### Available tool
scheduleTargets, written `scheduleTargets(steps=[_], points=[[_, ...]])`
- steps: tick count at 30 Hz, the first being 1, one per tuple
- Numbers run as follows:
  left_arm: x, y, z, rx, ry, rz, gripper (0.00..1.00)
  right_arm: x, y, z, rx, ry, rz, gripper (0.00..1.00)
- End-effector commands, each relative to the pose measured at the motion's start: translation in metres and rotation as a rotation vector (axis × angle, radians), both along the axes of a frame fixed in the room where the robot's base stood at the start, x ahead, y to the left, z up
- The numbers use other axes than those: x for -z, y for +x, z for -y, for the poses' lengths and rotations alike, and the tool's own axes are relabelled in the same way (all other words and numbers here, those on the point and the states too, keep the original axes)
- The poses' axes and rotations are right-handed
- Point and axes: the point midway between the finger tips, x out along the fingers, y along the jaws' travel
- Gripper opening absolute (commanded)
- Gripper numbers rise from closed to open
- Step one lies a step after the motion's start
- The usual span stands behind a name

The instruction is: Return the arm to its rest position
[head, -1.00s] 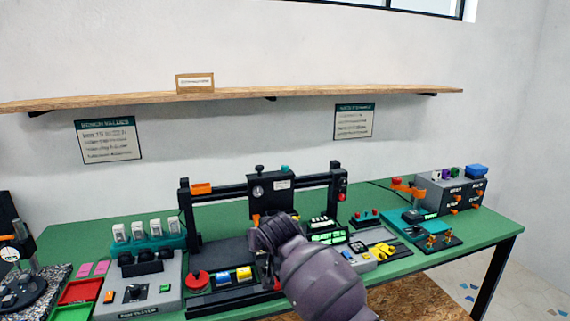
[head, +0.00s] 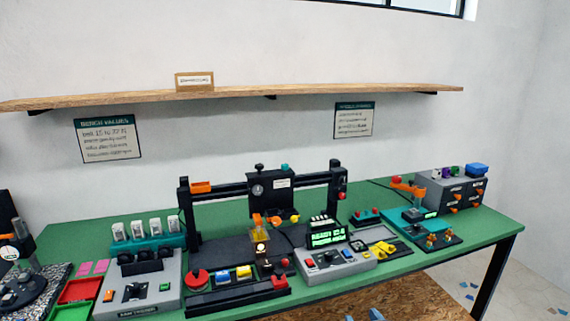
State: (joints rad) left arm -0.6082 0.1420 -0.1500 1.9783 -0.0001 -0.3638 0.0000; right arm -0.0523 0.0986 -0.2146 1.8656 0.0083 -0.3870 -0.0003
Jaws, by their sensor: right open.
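Only the blue fingertips of my right gripper (head: 363,316) show, at the bottom edge of the head view, right of centre. They are apart, with nothing seen between them. The gripper is in front of the green bench (head: 410,265), below its front edge in the picture and clear of the devices. The rest of my right arm is out of the frame. My left gripper is not in view.
A black gantry printer (head: 270,190) stands mid-bench. In front is a grey control box (head: 335,262) with a lit green display (head: 327,238). A grey switch box (head: 140,290) and red tray (head: 80,291) are left; a grey drawer unit (head: 450,190) is right.

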Motion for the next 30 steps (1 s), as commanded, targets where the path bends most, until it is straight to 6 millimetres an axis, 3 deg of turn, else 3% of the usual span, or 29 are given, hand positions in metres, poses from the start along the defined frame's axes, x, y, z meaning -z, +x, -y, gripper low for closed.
scheduleTargets(steps=[3,9,16,21,30], points=[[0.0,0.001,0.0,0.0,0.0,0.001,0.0,0.029,-0.043,0.031,0.053,-0.007,-0.045,0.51],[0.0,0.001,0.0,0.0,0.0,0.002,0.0,0.08,-0.119,0.074,0.129,-0.03,-0.171,0.51],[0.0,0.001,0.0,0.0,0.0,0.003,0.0,0.134,-0.199,0.101,0.187,-0.05,-0.33,0.51],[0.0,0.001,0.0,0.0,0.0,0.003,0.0,0.149,-0.226,0.106,0.201,-0.054,-0.383,0.51],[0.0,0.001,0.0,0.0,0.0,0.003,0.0,0.151,-0.23,0.107,0.203,-0.054,-0.39,0.51]])
